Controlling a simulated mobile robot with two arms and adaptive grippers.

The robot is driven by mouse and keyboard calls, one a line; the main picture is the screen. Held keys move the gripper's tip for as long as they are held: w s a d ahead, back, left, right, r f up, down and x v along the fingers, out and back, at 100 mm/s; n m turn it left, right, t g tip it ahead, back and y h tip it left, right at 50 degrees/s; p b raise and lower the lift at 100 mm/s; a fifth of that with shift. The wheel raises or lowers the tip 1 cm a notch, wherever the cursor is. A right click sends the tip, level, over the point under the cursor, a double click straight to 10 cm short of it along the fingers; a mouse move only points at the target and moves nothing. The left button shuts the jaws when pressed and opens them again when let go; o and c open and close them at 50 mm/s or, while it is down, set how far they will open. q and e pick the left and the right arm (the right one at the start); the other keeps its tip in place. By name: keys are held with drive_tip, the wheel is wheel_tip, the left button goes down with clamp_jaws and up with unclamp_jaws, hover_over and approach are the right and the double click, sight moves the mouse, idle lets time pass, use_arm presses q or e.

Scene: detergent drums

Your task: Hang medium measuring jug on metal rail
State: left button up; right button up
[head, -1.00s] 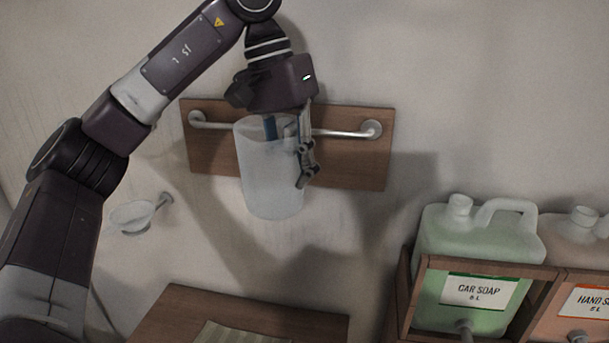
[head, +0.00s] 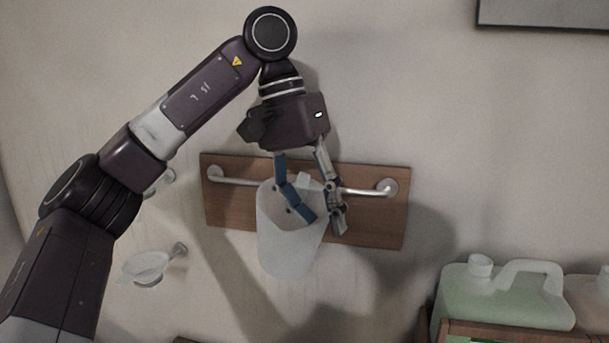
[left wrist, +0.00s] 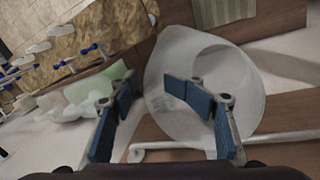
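The frosted measuring jug (head: 283,245) is at the metal rail (head: 237,181), in front of the wooden board, slightly tilted with its mouth up. The rail passes behind its top; I cannot tell whether its handle is hooked over the rail. My left gripper (head: 322,222) is at the jug's rim, its fingers spread. One blue-padded finger reaches over the mouth and the other is outside to the right. In the left wrist view, the gripper (left wrist: 150,88) shows a clear gap between its fingers, with the jug (left wrist: 170,60) beyond them. My right gripper is out of view.
A wall-mounted dish (head: 147,265) is at the lower left. The wall between the rail and the rack is clear.

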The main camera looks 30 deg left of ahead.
use_arm(q)
drive_tip(key=v, duration=0.8)
drive_tip(key=shift+r, duration=0.35)
drive_tip(key=shift+s+a, duration=0.1)
